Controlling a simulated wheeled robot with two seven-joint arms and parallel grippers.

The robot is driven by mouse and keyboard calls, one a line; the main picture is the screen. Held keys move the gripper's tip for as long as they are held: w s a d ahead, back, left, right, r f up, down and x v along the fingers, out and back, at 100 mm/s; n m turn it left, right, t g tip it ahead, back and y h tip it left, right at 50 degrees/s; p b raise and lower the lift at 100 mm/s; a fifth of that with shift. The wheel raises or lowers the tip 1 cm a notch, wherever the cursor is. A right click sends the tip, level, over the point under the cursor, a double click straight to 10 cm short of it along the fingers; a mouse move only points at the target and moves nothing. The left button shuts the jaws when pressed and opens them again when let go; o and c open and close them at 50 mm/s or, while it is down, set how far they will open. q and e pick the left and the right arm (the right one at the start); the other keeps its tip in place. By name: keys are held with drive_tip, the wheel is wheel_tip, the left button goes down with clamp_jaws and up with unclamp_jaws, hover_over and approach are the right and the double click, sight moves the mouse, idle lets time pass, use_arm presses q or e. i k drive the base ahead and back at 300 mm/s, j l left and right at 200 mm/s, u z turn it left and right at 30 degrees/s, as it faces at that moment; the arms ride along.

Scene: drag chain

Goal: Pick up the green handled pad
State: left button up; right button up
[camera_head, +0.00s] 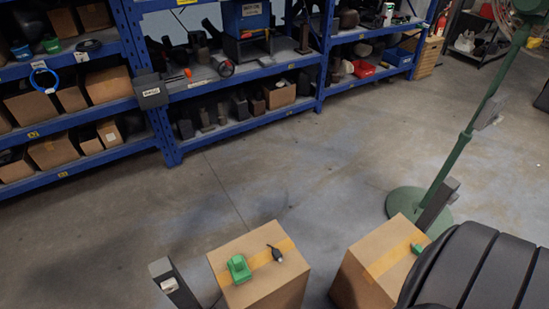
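A green pad with a raised part on top (239,269) lies on the top of the left cardboard box (229,291), near its left edge. A small dark plug-like piece (276,254) lies to its right on the same box. A dark grey piece that looks like my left gripper (171,284) is left of this box, apart from the pad; its fingers cannot be made out. A similar dark grey piece, perhaps my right gripper (438,205), is behind the right box; its fingers cannot be made out either. Nothing touches the pad from above.
A second cardboard box (358,278) with a small green object (416,249) stands at right. A large black ribbed thing (465,270) fills the lower right corner. A green stand (400,203) is behind. Blue shelves (163,133) line the back; open floor lies between.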

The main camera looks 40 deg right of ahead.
sight(239, 272)
drive_tip(key=z, duration=0.8)
drive_tip(key=l+u, duration=0.45)
drive_tip(key=k+j, duration=0.05)
